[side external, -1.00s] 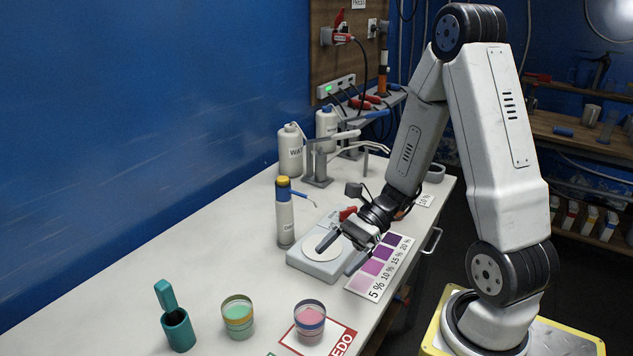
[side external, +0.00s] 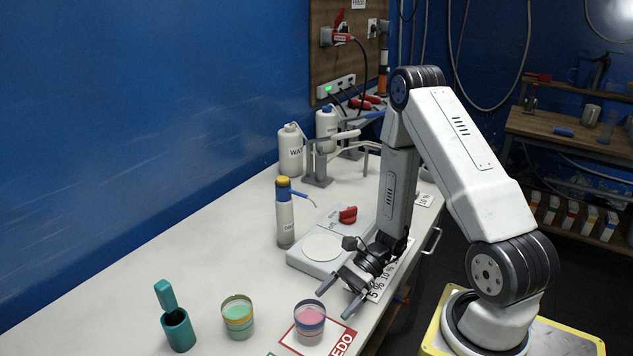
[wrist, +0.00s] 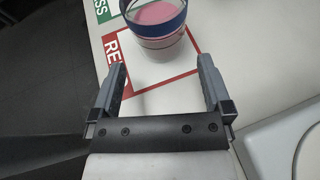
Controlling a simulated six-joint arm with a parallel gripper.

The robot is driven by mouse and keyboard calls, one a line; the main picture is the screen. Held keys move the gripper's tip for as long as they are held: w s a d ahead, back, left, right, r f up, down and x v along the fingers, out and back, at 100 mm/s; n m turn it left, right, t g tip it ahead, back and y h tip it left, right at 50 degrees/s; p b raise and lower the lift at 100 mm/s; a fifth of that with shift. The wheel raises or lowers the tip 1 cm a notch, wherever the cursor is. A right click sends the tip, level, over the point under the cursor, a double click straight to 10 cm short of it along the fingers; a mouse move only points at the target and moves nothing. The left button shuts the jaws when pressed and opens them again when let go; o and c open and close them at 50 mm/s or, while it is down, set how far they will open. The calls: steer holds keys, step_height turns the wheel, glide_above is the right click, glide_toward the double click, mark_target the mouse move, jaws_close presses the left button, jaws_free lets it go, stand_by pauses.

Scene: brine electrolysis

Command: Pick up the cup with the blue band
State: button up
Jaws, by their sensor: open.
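The cup with the blue band (side external: 309,322) holds pink contents and stands upright on the red-bordered REDO card (side external: 343,336). It also shows in the wrist view (wrist: 157,28), at the top, ahead of the fingers. My gripper (side external: 333,303) is open and empty, its fingers pointing toward that cup from the right and behind. In the wrist view my gripper (wrist: 160,85) has both fingers spread, with only table and card between them. The cup is beyond the fingertips and apart from them.
A cup with a yellowish band and green contents (side external: 238,318) stands just left. A teal holder (side external: 178,330) is farther left. The table's front edge is close.

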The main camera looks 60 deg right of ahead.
mark_target(321, 315)
steer(key=shift+x, duration=1.3)
steer(key=shift+x, duration=2.6)
steer(key=c, duration=1.2)
steer(key=shift+r, duration=0.15)
step_height(321, 315, up, 10)
